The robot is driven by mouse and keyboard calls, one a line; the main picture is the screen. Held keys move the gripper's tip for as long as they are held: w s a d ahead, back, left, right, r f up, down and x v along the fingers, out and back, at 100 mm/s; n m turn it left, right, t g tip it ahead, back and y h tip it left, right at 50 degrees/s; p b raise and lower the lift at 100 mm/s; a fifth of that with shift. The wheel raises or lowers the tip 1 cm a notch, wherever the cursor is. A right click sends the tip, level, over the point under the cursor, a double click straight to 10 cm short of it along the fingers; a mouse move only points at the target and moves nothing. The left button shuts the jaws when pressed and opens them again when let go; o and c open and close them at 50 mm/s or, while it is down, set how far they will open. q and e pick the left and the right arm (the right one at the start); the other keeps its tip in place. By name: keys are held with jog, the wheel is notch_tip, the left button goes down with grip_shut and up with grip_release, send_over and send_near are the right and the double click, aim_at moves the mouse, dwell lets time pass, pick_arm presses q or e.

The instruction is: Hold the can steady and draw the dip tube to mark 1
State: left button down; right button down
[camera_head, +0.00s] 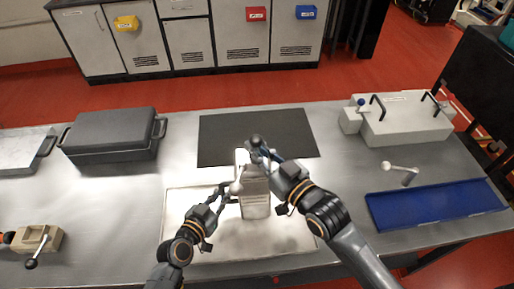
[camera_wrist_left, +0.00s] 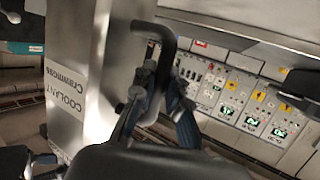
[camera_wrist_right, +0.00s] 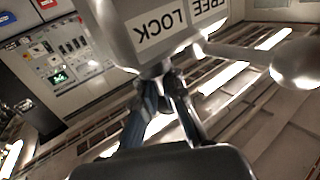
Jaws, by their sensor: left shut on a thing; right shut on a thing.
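The grey metal can (camera_head: 256,205) stands upright in the middle of the bench; in the left wrist view its side (camera_wrist_left: 70,85) bears a "COOLANT" label. My left gripper (camera_head: 223,194) is at the can's left side, shut on its black bent handle (camera_wrist_left: 165,45). My right gripper (camera_head: 266,156) is above the can's top, shut on a part at the head. In the right wrist view a grey block (camera_wrist_right: 150,30) marked "LOCK" and "FREE" sits just beyond the fingers (camera_wrist_right: 165,95). A lever with a pale ball (camera_wrist_right: 297,64) sticks out beside it. The tube and its marks cannot be made out.
The can stands on a pale tray (camera_head: 180,225). A dark mat (camera_head: 215,140) lies behind. A dark grey case (camera_head: 112,135) is at left, a white box with black handles (camera_head: 405,120) and a blue tray (camera_head: 430,205) at right. A beige clamp-like device (camera_head: 38,238) stands front left.

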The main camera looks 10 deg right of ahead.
aim_at(261, 144)
pick_arm(q)
jog(key=shift+s+f, duration=0.25)
jog(key=shift+f, duration=0.2)
pick_arm(e)
notch_tip(261, 144, up, 3)
jog(key=shift+d+r, duration=0.1)
jog(key=c, duration=1.4)
grip_release()
jog(key=shift+f, duration=0.2)
jog(key=shift+c, duration=0.2)
pick_arm(q)
jog(key=shift+a, duration=0.1)
jog(key=shift+w, duration=0.1)
pick_arm(e)
jog(key=shift+s, duration=0.1)
jog(key=v, duration=1.2)
jog(key=shift+f, duration=0.1)
